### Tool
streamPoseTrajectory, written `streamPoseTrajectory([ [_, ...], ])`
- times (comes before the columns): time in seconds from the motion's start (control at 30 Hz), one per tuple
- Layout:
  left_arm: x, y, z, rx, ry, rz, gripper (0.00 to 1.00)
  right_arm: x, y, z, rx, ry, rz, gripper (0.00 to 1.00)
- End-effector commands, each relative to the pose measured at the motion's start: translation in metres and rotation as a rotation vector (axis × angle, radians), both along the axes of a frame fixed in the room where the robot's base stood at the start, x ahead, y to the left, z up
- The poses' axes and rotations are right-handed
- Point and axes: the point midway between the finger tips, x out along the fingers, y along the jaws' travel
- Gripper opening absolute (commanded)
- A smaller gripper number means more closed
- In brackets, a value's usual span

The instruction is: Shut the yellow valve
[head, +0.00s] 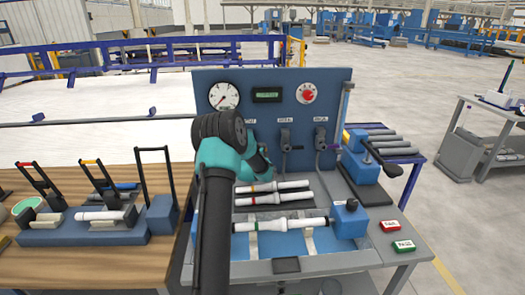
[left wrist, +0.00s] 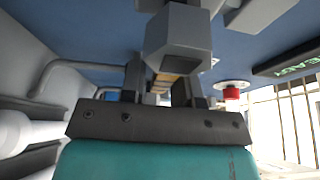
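The yellow valve is mostly hidden in the head view behind my left arm, at the left of the row on the blue panel (head: 330,95). In the left wrist view, a yellow piece (left wrist: 168,80), apparently its handle, shows between the fingers of my left gripper (left wrist: 158,88), below a grey valve body (left wrist: 178,38). The fingers are a small gap apart; whether they press on the yellow piece cannot be seen. In the head view, my left gripper is at the panel, its fingertips hidden by my arm. My right gripper is not in view.
Two more grey valves, the middle one (head: 286,142) and the right one (head: 320,140), are on the panel. White-and-black pipes (head: 272,198) lie below it. A blue clamp block (head: 349,218) stands to the right. A wooden bench (head: 85,262) with tools is to the left.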

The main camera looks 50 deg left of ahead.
Motion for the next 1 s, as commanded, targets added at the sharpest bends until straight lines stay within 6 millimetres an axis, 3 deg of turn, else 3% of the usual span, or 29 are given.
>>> streamPoseTrajectory([
  [0.13,0.000,0.000,0.000,-0.001,-0.001,0.000,0.41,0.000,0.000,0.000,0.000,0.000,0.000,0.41],
  [0.57,-0.008,-0.006,0.001,-0.002,-0.003,0.001,0.41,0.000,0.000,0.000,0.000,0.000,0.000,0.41],
  [1.0,-0.063,-0.044,0.001,-0.003,-0.001,0.001,0.41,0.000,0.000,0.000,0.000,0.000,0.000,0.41],
])
